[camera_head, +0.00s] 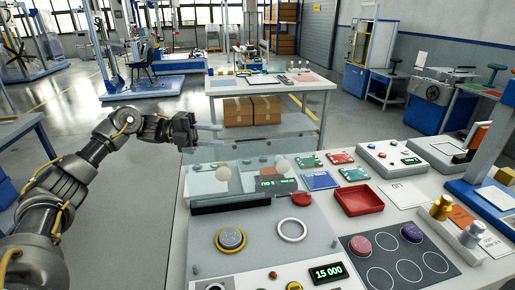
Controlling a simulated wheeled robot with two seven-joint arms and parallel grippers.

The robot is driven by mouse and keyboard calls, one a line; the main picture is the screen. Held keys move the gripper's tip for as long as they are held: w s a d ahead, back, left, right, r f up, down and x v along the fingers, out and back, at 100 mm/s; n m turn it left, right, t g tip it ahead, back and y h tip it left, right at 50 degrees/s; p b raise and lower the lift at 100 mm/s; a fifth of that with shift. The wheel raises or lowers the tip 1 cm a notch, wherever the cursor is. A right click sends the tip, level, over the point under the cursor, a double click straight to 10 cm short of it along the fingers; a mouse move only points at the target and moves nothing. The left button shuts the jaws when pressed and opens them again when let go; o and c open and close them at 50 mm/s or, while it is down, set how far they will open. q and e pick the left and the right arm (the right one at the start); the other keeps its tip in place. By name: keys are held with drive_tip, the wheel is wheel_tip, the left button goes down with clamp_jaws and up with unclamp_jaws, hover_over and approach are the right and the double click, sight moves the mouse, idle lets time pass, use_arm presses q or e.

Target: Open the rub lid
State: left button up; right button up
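A clear see-through lid (205,182) stands raised at the back left of the table, behind a dark bar (231,203). Through or near it I see two pale round knobs. In front lies a grey panel (262,252) with a yellow-ringed grey disc (231,239) and a white ring (291,229). My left gripper (216,137) reaches in from the left, above and behind the lid's top edge. Its two fingers point right, apart, with nothing seen between them. I cannot tell whether it touches the lid. My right gripper is not in view.
A red tray (359,200), a blue square (320,180) and a dark pad (392,262) with coloured discs lie to the right. A blue stand (484,160) rises at the right edge. Another table (318,88) with cardboard boxes (252,110) stands behind.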

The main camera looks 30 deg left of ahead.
sight(252, 142)
use_arm(q)
drive_tip(key=p+x, duration=0.1)
drive_tip(key=x, duration=0.2)
drive_tip(key=p+x, duration=0.1)
drive_tip(key=x, duration=0.2)
drive_tip(key=f+p+x, duration=0.1)
drive_tip(key=x, duration=0.2)
drive_tip(key=shift+w+d, duration=0.2)
drive_tip(key=shift+w, duration=0.3)
drive_tip(key=shift+w+d, duration=0.15)
drive_tip(key=shift+d, duration=0.2)
drive_tip(key=shift+w+d+f, duration=0.1)
drive_tip(key=shift+d, duration=0.15)
drive_tip(key=shift+c, duration=0.3)
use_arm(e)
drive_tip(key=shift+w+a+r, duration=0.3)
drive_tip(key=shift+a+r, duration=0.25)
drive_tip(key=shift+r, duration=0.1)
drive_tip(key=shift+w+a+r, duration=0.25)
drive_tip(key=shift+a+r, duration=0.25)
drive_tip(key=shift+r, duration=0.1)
use_arm(q)
clamp_jaws()
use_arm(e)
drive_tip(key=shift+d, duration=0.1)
